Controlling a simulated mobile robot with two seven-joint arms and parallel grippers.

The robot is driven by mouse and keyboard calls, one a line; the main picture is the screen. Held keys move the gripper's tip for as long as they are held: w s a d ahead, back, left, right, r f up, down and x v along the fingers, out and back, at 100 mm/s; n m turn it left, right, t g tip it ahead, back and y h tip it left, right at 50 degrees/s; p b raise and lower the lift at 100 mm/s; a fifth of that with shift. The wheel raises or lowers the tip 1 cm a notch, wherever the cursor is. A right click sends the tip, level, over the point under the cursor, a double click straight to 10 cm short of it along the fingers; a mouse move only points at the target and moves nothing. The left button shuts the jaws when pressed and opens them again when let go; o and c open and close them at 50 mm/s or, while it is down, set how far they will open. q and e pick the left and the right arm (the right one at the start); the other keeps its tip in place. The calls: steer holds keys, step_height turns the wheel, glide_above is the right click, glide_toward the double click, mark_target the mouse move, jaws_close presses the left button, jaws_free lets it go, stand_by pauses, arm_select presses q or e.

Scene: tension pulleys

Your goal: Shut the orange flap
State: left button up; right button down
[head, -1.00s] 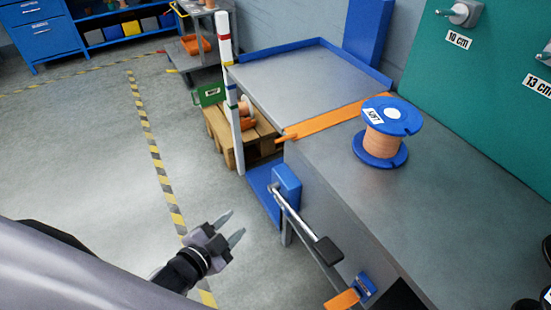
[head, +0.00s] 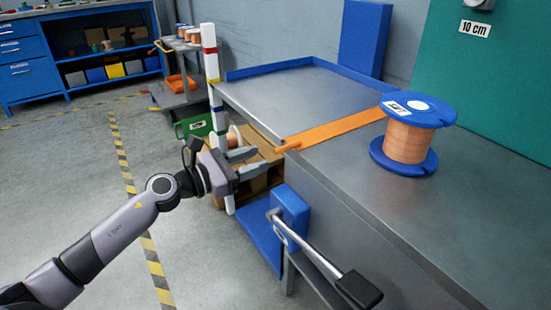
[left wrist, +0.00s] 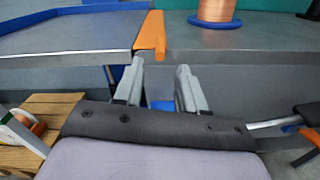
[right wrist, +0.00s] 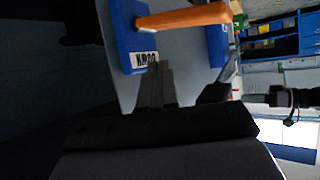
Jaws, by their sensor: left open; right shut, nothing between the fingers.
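The orange flap (head: 335,130) is a long narrow strip across the grey bench, between the blue-rimmed tray part and the part with the spool. Its near end (head: 287,147) sticks out past the bench's front edge. It also shows in the left wrist view (left wrist: 151,33), just beyond my fingertips. My left gripper (head: 256,162) is open and empty, in front of the bench edge, a short way left of that end and apart from it. My right gripper (right wrist: 157,80) shows only in the right wrist view; it is shut and empty, near a labelled blue block with an orange bar.
A copper-wound blue spool (head: 410,140) stands on the bench right of the flap. A striped post (head: 210,75) rises behind my left gripper. A black-ended lever (head: 325,265) juts out from the bench front. A wooden pallet (head: 250,180) stands below.

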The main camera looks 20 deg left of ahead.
mark_target(276, 151)
arm_select(q)
steer(key=shift+x, duration=3.15)
jaws_close()
